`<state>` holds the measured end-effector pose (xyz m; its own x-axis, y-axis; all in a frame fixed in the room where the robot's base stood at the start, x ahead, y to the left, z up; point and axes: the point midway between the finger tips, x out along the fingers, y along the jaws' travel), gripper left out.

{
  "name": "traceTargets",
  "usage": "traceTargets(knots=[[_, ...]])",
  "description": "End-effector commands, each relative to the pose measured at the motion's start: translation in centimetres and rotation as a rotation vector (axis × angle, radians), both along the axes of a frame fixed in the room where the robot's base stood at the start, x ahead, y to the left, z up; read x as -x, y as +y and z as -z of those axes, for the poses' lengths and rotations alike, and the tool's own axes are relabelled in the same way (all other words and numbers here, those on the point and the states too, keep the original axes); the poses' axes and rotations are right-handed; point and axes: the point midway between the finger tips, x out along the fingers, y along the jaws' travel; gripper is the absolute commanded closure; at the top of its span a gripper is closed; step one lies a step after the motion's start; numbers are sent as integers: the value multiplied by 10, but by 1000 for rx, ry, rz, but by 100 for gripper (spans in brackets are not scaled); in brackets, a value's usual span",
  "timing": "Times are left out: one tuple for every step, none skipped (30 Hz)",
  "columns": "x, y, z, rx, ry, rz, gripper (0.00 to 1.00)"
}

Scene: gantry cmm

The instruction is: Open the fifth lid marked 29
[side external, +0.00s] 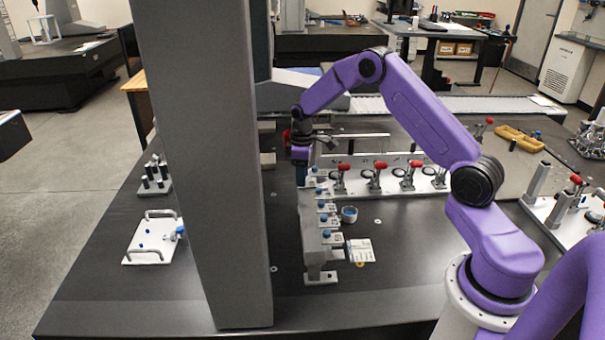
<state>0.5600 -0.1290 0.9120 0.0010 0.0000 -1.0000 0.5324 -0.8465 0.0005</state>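A narrow grey rack (309,232) runs front to back on the dark table, with several blue-knobbed lids in a row along it. The nearest blue knob (326,233) is at the front end, and others (323,217) follow behind it. Small white labels sit beside the knobs, but their numbers are too small to read, so I cannot tell which lid is 29. My gripper (301,163) points down over the far end of the rack. Its fingers are small and partly hidden. I cannot tell whether they are open, or whether they touch a lid.
A thick grey column (205,170) stands left of the rack. Red-handled clamps (375,178) line a white plate behind and right.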

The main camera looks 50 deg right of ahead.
Motion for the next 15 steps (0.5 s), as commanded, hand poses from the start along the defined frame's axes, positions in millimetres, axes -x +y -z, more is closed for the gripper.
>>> traceTargets(knots=[[0, 0, 0, 0, 0, 0, 54], [0, 0, 0, 0, 0, 0, 54], [0, 0, -2, 0, 0, 0, 54], [0, 0, -3, 0, 0, 0, 54], [0, 0, -5, 0, 0, 0, 54], [0, 0, -9, 0, 0, 0, 54], [0, 0, -13, 0, -1, 1, 54], [-1, 0, -18, 1, -3, 1, 54], [-1, 0, -24, 1, -3, 1, 54], [-1, 0, -30, 0, -4, 0, 54], [-1, 0, -36, 0, -5, 0, 54], [-1, 0, -44, 1, -4, 0, 54], [-1, 0, -51, 0, -5, 1, 54], [-1, 0, -57, 1, -4, 1, 54], [-1, 0, -66, 0, -5, 0, 54]])
